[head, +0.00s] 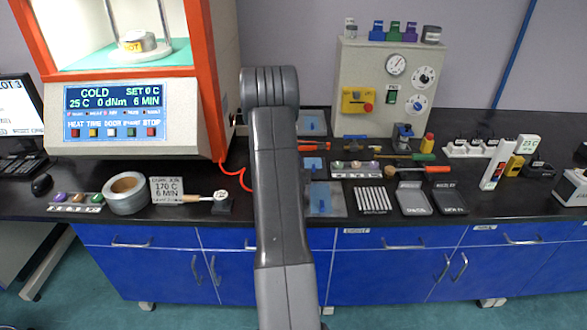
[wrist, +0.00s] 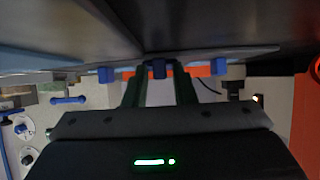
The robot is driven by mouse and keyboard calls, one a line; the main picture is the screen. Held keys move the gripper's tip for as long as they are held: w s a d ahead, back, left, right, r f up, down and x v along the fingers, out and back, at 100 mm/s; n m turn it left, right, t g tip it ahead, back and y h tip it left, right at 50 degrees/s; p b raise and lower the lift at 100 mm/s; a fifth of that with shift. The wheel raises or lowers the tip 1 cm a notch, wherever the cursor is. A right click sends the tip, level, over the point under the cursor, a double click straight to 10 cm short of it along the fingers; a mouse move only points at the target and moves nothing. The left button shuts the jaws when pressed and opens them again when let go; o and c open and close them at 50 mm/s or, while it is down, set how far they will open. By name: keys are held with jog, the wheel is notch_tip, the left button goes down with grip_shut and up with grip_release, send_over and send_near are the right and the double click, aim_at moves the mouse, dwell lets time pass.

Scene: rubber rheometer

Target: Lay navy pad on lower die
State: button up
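The rheometer's lower die (head: 138,41) is a round silver disc with a yellow "HOT" label, inside the lit chamber at the upper left of the head view. I cannot pick out the navy pad with certainty. A small rack (head: 75,203) at the left holds purple, orange-brown and green pieces. Another rack (head: 355,169) right of my arm holds several small pieces. My gripper (wrist: 159,72) shows two green fingers standing apart in the wrist view. A dark blue block between them seems to lie beyond the tips, by an orange bar. My arm hides my gripper in the head view.
The rheometer's panel (head: 120,108) reads COLD, 25 C, SET 0 C, 6 MIN. A gauge box (head: 350,75) stands behind.

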grip_shut()
jog(key=shift+r, duration=0.1)
jog(key=shift+r, duration=0.4)
jog(key=shift+s, duration=0.15)
